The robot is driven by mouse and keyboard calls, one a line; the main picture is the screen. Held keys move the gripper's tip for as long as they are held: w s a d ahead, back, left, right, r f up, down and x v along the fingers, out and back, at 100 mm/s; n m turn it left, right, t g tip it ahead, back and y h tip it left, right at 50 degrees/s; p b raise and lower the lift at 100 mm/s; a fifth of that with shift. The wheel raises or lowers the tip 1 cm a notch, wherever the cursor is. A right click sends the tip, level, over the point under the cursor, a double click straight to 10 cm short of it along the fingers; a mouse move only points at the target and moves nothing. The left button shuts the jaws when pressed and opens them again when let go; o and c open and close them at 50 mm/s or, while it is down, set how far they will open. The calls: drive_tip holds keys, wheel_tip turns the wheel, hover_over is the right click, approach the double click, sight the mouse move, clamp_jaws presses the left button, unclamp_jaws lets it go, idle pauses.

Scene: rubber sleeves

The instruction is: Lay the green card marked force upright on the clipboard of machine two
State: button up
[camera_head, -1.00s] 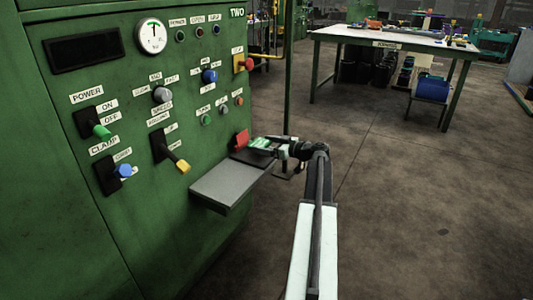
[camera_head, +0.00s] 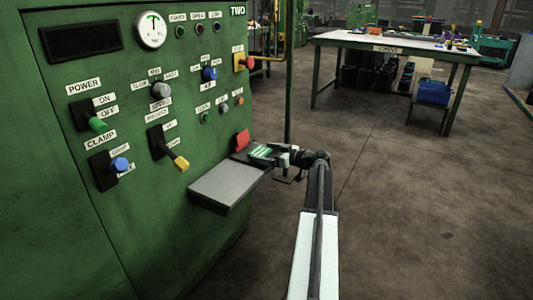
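Machine TWO is the green cabinet on the left, with its sign (camera_head: 237,11) at the top. A dark clipboard (camera_head: 240,156) lies at the back end of the grey shelf on its front. The green card (camera_head: 261,151), with pale marks, is at my gripper (camera_head: 259,156), over or on the clipboard. My gripper reaches in from the right and appears shut on the card. The fingertips are small and partly hidden by the card. I cannot read the card's marking or tell whether it touches the clipboard.
A red piece (camera_head: 242,137) stands up behind the clipboard, near the panel. The grey shelf (camera_head: 229,182) is bare in front. Yellow (camera_head: 180,162) and blue (camera_head: 120,164) lever knobs stick out from the panel. A workbench (camera_head: 390,42) stands far back; the floor on the right is clear.

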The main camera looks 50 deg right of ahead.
drive_tip(key=shift+r+p, duration=0.3)
drive_tip(key=p+v, duration=0.1)
drive_tip(key=v, duration=1.1)
drive_tip(key=shift+f, duration=0.15)
